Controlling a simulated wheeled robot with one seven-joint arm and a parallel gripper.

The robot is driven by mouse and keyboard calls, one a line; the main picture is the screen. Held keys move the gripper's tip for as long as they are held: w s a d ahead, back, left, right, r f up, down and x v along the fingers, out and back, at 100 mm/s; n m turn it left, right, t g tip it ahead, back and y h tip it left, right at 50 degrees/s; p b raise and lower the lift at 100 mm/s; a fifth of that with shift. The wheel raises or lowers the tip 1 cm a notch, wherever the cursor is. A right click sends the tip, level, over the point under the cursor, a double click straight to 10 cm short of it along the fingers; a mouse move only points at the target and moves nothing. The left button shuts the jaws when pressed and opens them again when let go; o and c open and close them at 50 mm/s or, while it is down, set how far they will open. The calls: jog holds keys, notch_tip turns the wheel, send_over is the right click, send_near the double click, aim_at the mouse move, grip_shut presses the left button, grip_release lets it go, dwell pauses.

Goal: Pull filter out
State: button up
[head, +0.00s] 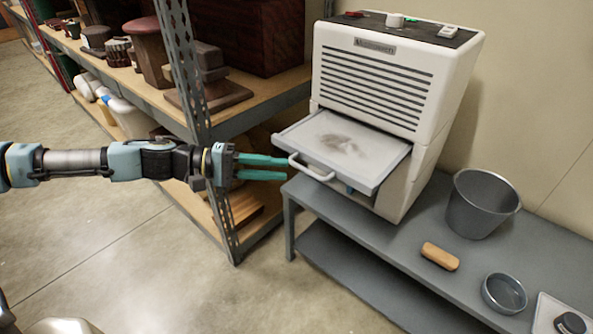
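The filter (342,146) is a flat white tray with a dark dusty smudge in its middle. It sticks out of the slot in the front of a white machine (375,75) with louvres, and its back end is hidden inside. A white handle (311,169) is on the filter's front edge. My gripper (286,167) comes in from the left with its teal fingers pointing at the handle. The fingertips are close to the handle's left end; whether they touch it I cannot tell. The fingers are apart with a gap between them, and nothing shows in them.
The machine stands on a grey bench (400,233). A grey bucket (481,203), a wooden brush (440,257) and a round metal bowl (504,293) are on the bench to the right. A metal shelf rack (212,135) with wooden objects stands behind my arm.

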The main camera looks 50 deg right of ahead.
jog(key=shift+v, duration=1.85)
jog(key=w+a+f+n+t+y, duration=0.1)
jog(key=w+a+f+t+y, duration=0.3)
jog(key=a, duration=0.5)
jog(key=w+a+f+t+y, duration=0.1)
jog(key=a+f+y, duration=0.35)
jog(key=a, duration=0.55)
jog(key=w+a+r+n+t+y, duration=0.1)
jog(key=w+a+r+n+t, duration=0.3)
jog(key=a+r, duration=0.45)
jog(key=w+a+r+n+t+y, duration=0.15)
jog(key=w+a+r+t, duration=0.35)
jog(key=a, duration=0.6)
jog(key=w+p+v, duration=0.3)
jog(key=p+v, duration=1.1)
jog(key=v, duration=0.1)
jog(key=shift+w+d+r+g, duration=0.15)
jog(key=shift+d+r+g, duration=0.2)
jog(key=shift+g, duration=0.05)
